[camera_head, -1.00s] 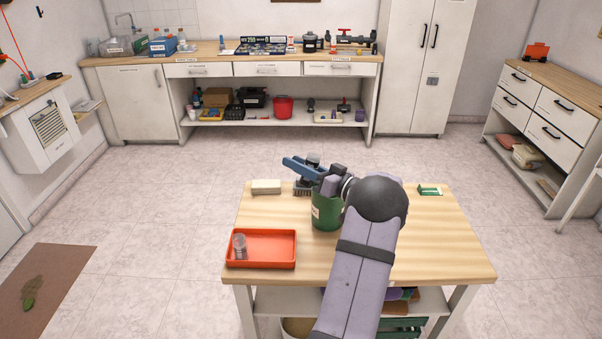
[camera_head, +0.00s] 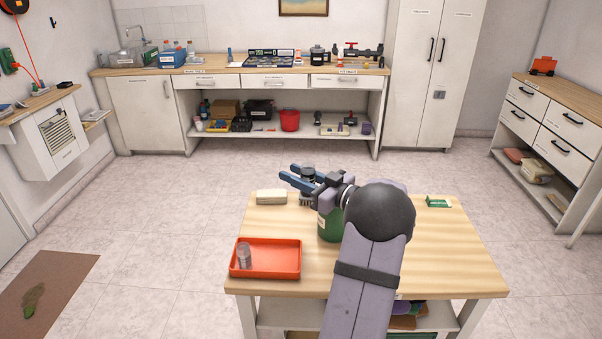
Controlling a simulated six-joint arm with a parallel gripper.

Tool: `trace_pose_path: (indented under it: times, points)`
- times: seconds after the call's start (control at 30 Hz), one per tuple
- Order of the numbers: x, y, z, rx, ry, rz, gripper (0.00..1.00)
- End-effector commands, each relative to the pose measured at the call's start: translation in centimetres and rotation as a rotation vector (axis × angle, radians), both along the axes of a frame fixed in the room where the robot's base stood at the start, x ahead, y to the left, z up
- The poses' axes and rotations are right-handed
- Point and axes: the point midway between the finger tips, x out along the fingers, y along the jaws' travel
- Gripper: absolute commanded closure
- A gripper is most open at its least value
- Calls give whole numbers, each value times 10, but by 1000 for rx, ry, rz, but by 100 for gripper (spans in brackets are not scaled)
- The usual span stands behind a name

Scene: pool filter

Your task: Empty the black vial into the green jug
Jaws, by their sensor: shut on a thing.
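The green jug (camera_head: 329,226) stands on the wooden worktable, partly hidden behind my arm and wrist; its opening is hidden. My gripper (camera_head: 301,180), with blue fingers, is above the table, just left of and beyond the jug's top. It is shut on a small dark thing, apparently the black vial (camera_head: 308,171), which shows between the fingers. The vial's tilt and mouth are too small to make out.
An orange-red tray (camera_head: 283,272) holding a clear ribbed cup (camera_head: 243,256) is at the table's front left. A brush (camera_head: 306,199) and a pale block (camera_head: 271,197) lie at the back. A green-and-white box (camera_head: 438,202) is back right. The table's right side is clear.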

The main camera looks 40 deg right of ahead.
Motion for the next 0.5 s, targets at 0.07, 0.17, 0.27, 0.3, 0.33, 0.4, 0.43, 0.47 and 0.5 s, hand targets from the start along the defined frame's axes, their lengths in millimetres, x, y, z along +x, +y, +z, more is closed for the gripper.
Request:
trace_pose_path:
  times: [0.07,0.17,0.27,0.3,0.33,0.4,0.43,0.47,0.5]
  points:
    - [0,8,8,1,0,1,96]
    - [0,17,14,1,0,0,96]
    - [-1,24,18,1,0,0,96]
    - [-1,26,19,1,0,0,96]
    - [-1,27,20,1,0,0,96]
    - [-1,30,20,1,0,0,96]
    - [-1,30,20,1,0,0,96]
    - [-1,30,20,1,0,0,96]
    - [-1,31,20,1,0,0,96]
